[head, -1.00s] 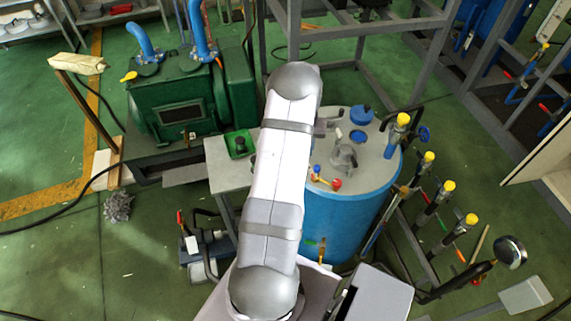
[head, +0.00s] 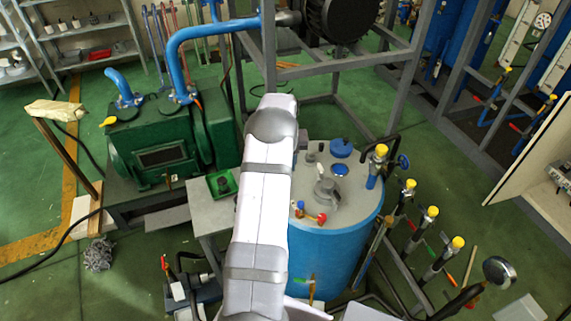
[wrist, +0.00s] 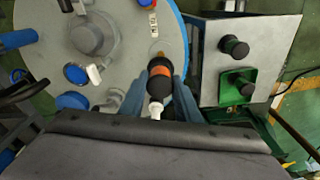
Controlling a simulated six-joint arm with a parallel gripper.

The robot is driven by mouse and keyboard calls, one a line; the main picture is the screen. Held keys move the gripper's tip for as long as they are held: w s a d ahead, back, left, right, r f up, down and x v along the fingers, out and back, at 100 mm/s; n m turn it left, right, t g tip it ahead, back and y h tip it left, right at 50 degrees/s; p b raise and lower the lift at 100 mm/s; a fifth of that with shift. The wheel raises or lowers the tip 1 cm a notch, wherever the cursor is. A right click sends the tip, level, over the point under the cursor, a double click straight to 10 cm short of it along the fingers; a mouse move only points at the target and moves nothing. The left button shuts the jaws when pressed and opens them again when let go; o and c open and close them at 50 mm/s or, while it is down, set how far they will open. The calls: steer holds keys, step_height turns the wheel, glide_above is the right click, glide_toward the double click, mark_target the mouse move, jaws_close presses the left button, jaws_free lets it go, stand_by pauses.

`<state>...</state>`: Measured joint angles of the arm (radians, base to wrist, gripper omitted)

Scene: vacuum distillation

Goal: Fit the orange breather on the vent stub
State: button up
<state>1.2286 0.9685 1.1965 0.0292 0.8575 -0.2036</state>
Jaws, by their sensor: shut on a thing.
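The breather (wrist: 160,70), black with an orange band, is between the two blue-grey fingers of my gripper (wrist: 158,88) in the wrist view. The gripper is shut on it, and a white piece shows at its lower end. It appears over the right edge of the grey lid (wrist: 115,75) of the blue vessel (head: 330,250). In the head view my arm hides the gripper and the breather. Short grey stubs (head: 310,157) stand at the lid's back left in the head view. I cannot tell which is the vent stub, or whether the breather touches one.
A side table (wrist: 276,75) with a green tray (wrist: 251,98) and dark knobbed pieces stands beside the vessel. A green pump (head: 160,150) stands at the left.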

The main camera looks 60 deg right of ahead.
steer(key=shift+f, duration=0.1)
steer(key=shift+f+b, duration=1.75)
steer(key=shift+f, duration=0.95)
steer(key=shift+a+f+b, duration=0.15)
steer(key=shift+f+b, duration=0.95)
steer(key=shift+f, duration=0.4)
stand_by(2.0)
steer(key=o, duration=1.7)
steer(key=shift+r, duration=0.15)
